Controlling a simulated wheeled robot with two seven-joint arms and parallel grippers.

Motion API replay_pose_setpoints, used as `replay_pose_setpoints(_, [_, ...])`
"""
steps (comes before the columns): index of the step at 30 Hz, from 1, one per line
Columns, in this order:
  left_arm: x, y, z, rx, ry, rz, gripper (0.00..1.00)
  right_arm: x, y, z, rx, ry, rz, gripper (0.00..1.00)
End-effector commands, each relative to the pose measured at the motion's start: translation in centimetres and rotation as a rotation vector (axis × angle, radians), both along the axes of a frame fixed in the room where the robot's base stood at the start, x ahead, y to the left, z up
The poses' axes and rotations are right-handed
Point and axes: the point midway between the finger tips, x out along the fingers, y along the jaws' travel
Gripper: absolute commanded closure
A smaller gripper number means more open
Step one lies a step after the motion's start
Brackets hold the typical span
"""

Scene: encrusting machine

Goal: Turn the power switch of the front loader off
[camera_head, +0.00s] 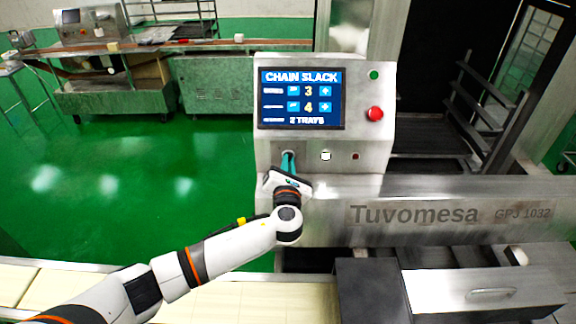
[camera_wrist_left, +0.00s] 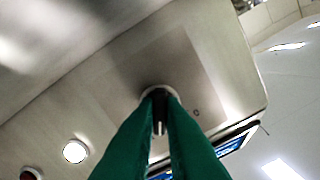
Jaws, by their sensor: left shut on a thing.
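The front loader's control panel (camera_head: 268,146) is a light metal face with a lit screen. My left gripper (camera_head: 289,156) reaches up to its lower left part with teal fingers. In the left wrist view the fingers (camera_wrist_left: 160,104) are closed around the handle of a round switch (camera_wrist_left: 157,90) with a pale rim. The fingers hide most of this switch in both views. I cannot read its off or on mark. My right gripper is in neither view.
A red stop button (camera_head: 375,114) and a green light (camera_head: 374,75) are higher up. The screen (camera_head: 301,99) reads "CHAIN SLACK". A belt of pale trays (camera_head: 245,302) runs below.

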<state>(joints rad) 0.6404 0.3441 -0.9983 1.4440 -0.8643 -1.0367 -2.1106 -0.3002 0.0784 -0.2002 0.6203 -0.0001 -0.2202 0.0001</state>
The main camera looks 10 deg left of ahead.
Motion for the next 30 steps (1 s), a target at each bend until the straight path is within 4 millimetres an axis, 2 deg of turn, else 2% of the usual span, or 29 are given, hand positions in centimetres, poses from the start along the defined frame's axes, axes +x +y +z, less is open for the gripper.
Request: replay_pose_setpoints(30, [0.0,-0.1,-0.2,-0.945,-0.193,0.0,1.0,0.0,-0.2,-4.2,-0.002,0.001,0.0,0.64])
